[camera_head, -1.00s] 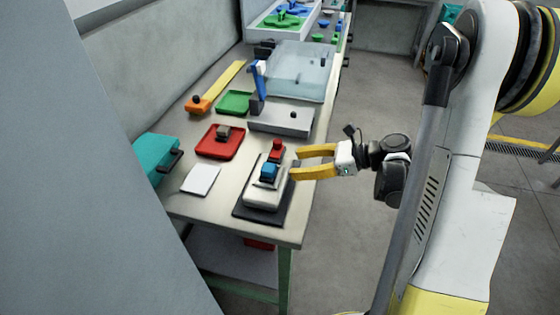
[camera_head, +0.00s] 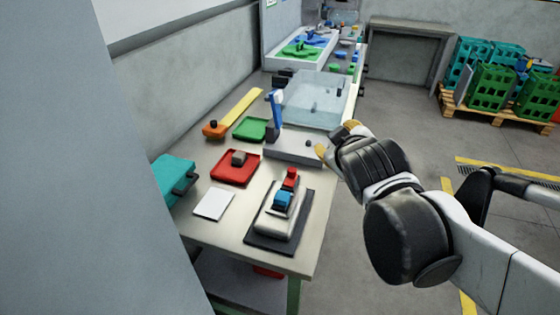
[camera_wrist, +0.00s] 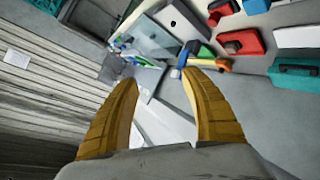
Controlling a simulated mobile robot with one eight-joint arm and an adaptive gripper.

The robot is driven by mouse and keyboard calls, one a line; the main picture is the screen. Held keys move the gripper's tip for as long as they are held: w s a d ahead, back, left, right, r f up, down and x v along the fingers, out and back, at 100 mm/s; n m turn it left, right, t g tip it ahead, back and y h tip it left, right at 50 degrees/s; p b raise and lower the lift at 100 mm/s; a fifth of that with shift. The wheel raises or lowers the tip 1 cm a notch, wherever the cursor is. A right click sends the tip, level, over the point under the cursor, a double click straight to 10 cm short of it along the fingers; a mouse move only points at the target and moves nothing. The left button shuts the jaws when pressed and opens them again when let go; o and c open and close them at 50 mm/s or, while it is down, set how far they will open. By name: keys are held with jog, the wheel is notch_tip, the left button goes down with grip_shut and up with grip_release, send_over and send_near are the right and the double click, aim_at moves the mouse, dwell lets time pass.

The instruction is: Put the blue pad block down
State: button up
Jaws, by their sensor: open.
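The blue pad block (camera_head: 283,199) sits on the pale device (camera_head: 277,219), just in front of a red block (camera_head: 291,177), on the near part of the table. The device stands on a dark mat (camera_head: 256,240). My gripper (camera_head: 335,140) is to the right of and beyond the blue block, above the table's right edge, apart from the block. In the wrist view my gripper (camera_wrist: 160,90) has its two yellow fingers well apart with nothing held between them.
A red tray (camera_head: 236,168) holding a small grey block, a green tray (camera_head: 251,128), a white card (camera_head: 214,204) and a teal case (camera_head: 174,182) lie on the left. A clear box (camera_head: 318,98) stands farther back. Teal and green crates (camera_head: 492,88) stand on a pallet at right.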

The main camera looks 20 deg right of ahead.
jog(key=s+a+f+m+g+y, duration=0.3)
jog(key=s+a+f, duration=0.6)
jog(key=s, duration=0.3)
jog(key=shift+a+f+m+g+y, duration=0.15)
jog(key=shift+a+m+g+y, duration=0.25)
jog(key=shift+m+g, duration=0.55)
